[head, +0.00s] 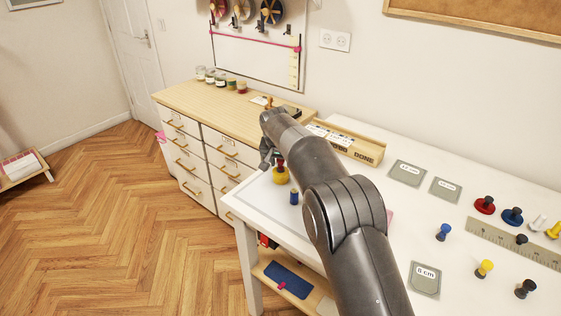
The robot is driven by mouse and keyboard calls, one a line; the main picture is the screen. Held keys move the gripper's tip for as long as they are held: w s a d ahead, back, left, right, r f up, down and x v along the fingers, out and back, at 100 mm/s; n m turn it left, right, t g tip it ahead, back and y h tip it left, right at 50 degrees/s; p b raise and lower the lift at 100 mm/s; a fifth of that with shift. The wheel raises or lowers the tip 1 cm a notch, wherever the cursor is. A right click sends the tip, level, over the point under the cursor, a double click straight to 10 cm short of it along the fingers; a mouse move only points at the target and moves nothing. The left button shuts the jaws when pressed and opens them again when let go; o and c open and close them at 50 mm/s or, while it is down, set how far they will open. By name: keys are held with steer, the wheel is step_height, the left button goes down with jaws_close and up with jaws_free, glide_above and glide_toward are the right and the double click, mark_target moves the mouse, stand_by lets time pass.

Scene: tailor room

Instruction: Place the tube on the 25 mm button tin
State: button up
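My arm reaches across the white table (460,178) toward its far left corner. My gripper (266,159) is small and dark at the end of the arm, partly hidden by it; I cannot tell whether it is open or shut. A yellow and red piece (280,174) is just right of and below it; I cannot tell whether they touch. A blue spool-like piece (294,197) stands nearby on the table. Several small jars or tins (221,79) stand at the back of the wooden-topped cabinet. I cannot make out a 25 mm label, nor tell which piece is the tube.
A wooden box (357,147) stands at the table's back edge. Grey cards (407,173), a ruler (515,243) and several coloured spool-like pieces (485,268) lie or stand at right. The drawer cabinet (195,100) adjoins the table, its top front-left clear. Open floor lies left.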

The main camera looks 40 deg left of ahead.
steer(key=shift+o, duration=0.6)
steer(key=shift+r, duration=0.1)
steer(key=shift+r, duration=0.3)
steer(key=v, duration=1.1)
steer(key=shift+s+r, duration=0.2)
